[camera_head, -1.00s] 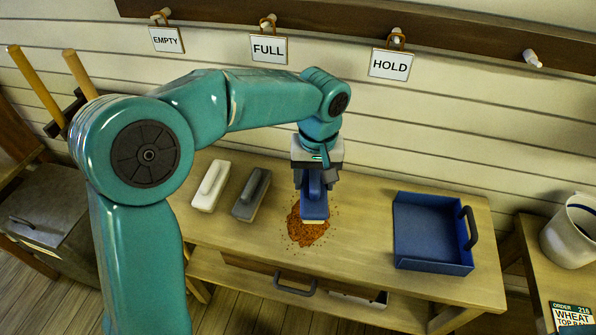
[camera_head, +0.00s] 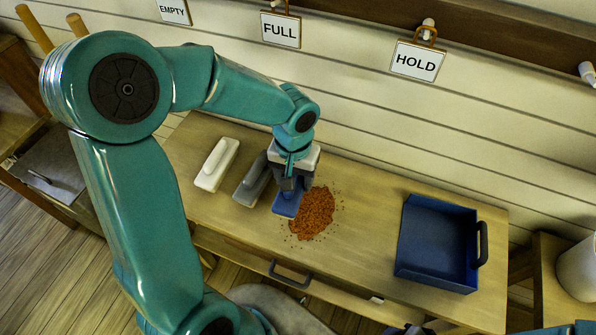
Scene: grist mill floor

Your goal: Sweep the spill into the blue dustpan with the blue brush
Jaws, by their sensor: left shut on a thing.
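The spill (camera_head: 314,214) is a patch of rusty-orange grains on the wooden bench, with loose specks around it. My left gripper (camera_head: 290,186) is shut on the blue brush (camera_head: 287,204). The brush is down at the left edge of the spill, and I cannot tell if it presses on the bench. The gripper hides its upper part. The blue dustpan (camera_head: 436,245) lies on the right of the bench, its dark handle to the right. I see no grains in it. My right gripper is not in view.
A grey brush (camera_head: 250,182) and a white brush (camera_head: 215,166) lie just left of the blue one. The bench top (camera_head: 365,225) is clear between spill and dustpan. A drawer handle (camera_head: 290,276) sticks out at the front. A white bucket (camera_head: 580,270) stands at the far right.

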